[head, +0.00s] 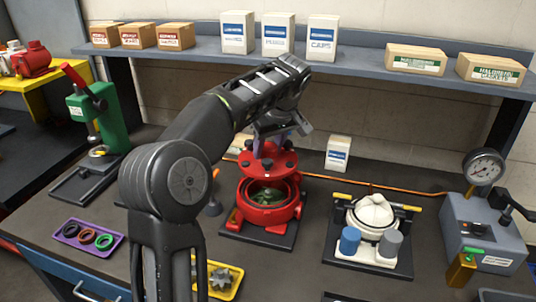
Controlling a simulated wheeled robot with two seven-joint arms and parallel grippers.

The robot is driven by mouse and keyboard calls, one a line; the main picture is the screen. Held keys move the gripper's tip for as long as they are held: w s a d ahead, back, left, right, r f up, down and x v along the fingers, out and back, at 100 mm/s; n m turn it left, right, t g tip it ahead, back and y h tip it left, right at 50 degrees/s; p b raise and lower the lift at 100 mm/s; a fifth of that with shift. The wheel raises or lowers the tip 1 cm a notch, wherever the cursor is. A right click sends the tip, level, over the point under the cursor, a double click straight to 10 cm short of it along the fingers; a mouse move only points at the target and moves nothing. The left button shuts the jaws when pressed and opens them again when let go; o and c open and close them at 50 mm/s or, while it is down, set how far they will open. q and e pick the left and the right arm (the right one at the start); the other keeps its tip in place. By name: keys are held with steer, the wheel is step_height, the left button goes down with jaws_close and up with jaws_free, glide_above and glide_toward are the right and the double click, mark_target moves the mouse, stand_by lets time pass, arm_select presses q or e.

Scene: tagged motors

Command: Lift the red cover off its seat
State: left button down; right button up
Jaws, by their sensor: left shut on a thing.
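The red cover (270,163) is a flanged disc with holes around its rim. My left gripper (268,143) comes in from above and is shut on the cover's top; the arm partly hides the fingers. The cover is above and slightly behind the mouth of the red housing (268,213), apart from its seat. The housing stands on a dark base plate and its open top shows a greenish inside. My right gripper is not in view.
Right of the housing, a fixture (372,225) holds a white part with blue and grey cylinders. A gauge unit (483,228) stands at far right. A purple tray (89,238) of rings and a yellow tray (224,280) are in front. A green press (97,120) stands left.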

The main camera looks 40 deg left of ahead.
mark_target(266, 143)
arm_select(q)
steer(key=shift+r, duration=0.15)
stand_by(0.4)
steer(key=shift+r+p, duration=1.4)
steer(key=shift+r, duration=0.1)
steer(key=shift+f, duration=0.2)
